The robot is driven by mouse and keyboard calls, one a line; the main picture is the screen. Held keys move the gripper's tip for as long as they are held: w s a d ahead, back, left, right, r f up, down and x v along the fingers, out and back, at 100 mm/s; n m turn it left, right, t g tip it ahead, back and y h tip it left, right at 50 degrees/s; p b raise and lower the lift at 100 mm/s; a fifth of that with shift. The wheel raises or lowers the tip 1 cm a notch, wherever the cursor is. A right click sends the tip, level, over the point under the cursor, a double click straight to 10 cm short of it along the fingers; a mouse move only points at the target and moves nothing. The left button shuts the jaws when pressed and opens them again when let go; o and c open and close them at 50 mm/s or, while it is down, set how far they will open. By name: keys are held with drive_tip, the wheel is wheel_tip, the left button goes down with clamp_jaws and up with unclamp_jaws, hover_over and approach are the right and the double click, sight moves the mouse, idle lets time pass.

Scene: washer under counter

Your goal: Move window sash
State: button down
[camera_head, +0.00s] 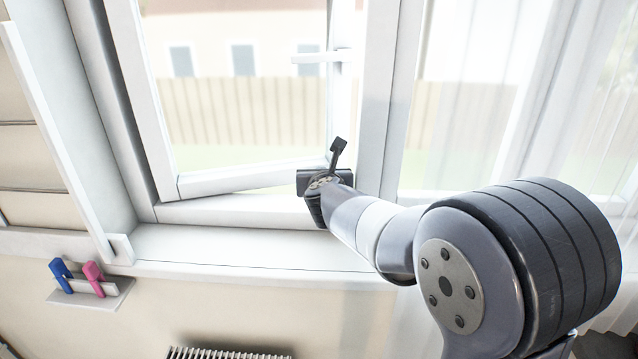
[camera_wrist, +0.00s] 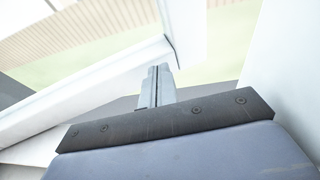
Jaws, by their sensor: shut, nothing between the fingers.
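The window sash (camera_head: 250,178) is white-framed with clear glass. It stands ajar in the white window frame (camera_head: 378,120), its bottom rail angling away from the frame's sill toward the right. A white handle (camera_head: 318,57) is on its right upright. My gripper (camera_head: 316,184) is low in the opening, by the sash's lower right corner. In the wrist view my gripper (camera_wrist: 158,72) has its fingers together and empty, pointing at the corner of the sash (camera_wrist: 120,68). Whether the fingertips touch the sash cannot be told.
A sill (camera_head: 240,245) runs below the window. A small holder with a blue clip (camera_head: 61,272) and a pink clip (camera_head: 94,278) is at lower left. A radiator grille (camera_head: 225,353) is at the bottom. Sheer curtains (camera_head: 480,110) hang at right.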

drive_tip(key=v, duration=0.9)
drive_tip(key=shift+s+r, duration=0.2)
drive_tip(key=shift+w, duration=0.1)
drive_tip(key=f+x, duration=0.1)
drive_tip(key=x, duration=0.7)
idle(0.3)
drive_tip(key=shift+w+a+f, duration=0.1)
drive_tip(key=shift+w+a, duration=0.05)
drive_tip(key=shift+w, duration=0.05)
